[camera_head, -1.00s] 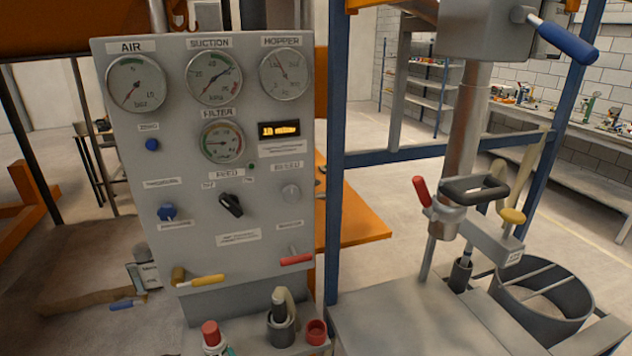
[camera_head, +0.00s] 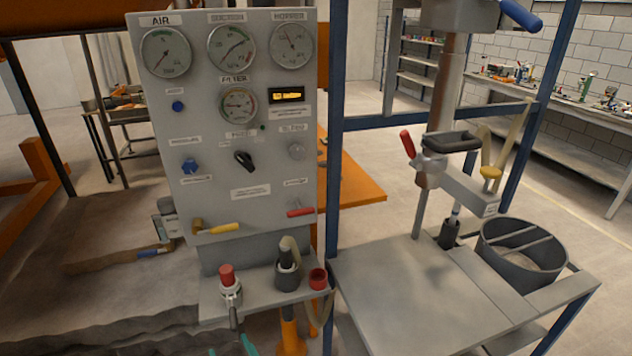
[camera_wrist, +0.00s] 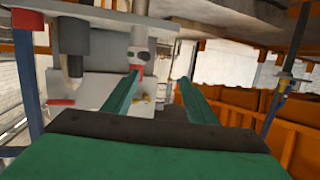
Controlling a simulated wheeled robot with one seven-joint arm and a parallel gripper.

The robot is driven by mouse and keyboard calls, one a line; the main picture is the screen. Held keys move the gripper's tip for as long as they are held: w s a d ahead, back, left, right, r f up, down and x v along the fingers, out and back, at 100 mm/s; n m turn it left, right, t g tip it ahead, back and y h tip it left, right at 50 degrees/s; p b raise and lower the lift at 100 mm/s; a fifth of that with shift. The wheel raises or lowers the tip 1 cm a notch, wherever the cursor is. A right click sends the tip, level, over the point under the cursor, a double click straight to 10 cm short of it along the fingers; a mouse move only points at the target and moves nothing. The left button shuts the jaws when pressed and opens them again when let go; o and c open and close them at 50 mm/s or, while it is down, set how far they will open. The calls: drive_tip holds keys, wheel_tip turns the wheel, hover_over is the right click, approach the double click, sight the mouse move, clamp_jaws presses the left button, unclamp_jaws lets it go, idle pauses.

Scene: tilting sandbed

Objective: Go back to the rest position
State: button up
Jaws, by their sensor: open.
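My gripper (camera_wrist: 159,82) is open, with its two green fingers spread apart and nothing held between them in the wrist view. In the head view only small teal parts of my gripper (camera_head: 246,345) show at the bottom edge, below the shelf (camera_head: 262,299) of the grey control panel (camera_head: 252,203). A red-topped fitting (camera_head: 228,279) stands on that shelf, above the teal parts. A red-topped fitting also appears beyond the left finger in the wrist view (camera_wrist: 135,68). Most of my arm is out of view.
A dark holder (camera_head: 288,270) and a red cup (camera_head: 318,279) stand on the shelf. Blue frame posts (camera_head: 336,160) rise beside the panel. A grey table (camera_head: 415,285) and a round bin (camera_head: 520,255) are at right. Open floor lies behind.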

drive_tip(key=s+d+f+m+t+h, duration=0.2)
drive_tip(key=s+d+f+m+h, duration=0.5)
drive_tip(key=s+d, duration=0.7)
drive_tip(key=s+d+r, duration=0.1)
drive_tip(key=s+d, duration=0.1)
drive_tip(key=s, duration=0.6)
drive_tip(key=s+d+r+h, duration=0.1)
drive_tip(key=s+d, duration=0.2)
drive_tip(key=s, duration=0.6)
drive_tip(key=shift+d+r+n, duration=0.2)
drive_tip(key=shift+d+n, duration=0.05)
drive_tip(key=shift+n, duration=0.05)
